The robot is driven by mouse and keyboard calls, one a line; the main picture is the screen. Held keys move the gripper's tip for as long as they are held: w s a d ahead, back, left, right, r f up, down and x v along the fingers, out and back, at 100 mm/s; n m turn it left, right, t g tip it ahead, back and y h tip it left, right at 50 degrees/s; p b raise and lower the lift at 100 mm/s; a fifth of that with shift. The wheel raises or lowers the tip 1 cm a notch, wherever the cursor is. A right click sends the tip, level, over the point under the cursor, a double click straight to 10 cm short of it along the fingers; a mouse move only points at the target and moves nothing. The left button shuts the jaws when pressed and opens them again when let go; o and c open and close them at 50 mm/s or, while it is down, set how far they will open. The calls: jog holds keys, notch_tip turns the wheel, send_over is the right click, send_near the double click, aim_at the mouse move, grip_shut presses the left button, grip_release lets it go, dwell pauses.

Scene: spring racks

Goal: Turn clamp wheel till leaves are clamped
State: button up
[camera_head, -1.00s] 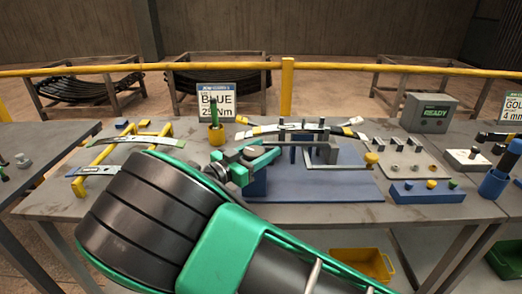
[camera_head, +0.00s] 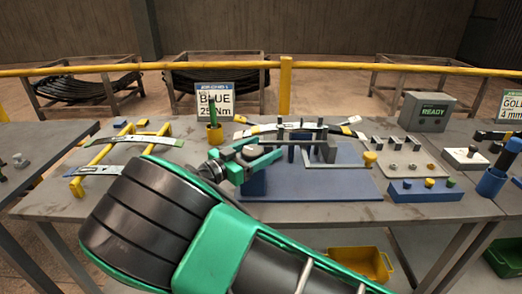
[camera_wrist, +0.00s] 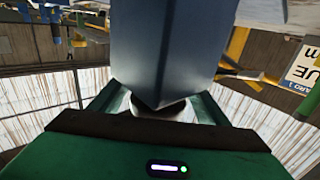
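My gripper (camera_head: 247,160) reaches from the front left to the left end of the clamping fixture (camera_head: 310,145). Its two green fingers stand apart, one nearer and one farther back, just above a blue block (camera_head: 254,186). In the wrist view the blue block (camera_wrist: 168,50) fills the middle, and a rounded grey part (camera_wrist: 170,110) shows between the fingers. It may be the clamp wheel, but most of it is hidden. I cannot tell whether the fingers touch it. The striped leaves (camera_head: 290,127) lie across the fixture's grey uprights.
A yellow rack with leaves (camera_head: 100,170) stands left, a yellow cup (camera_head: 215,133) behind. Right are a blue button box (camera_head: 424,190) and a grey box reading READY (camera_head: 427,111).

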aim_at(243, 157)
jog(key=v, duration=1)
jog(key=shift+s+a, duration=0.1)
jog(key=shift+a, duration=0.05)
jog(key=shift+s+a, duration=0.15)
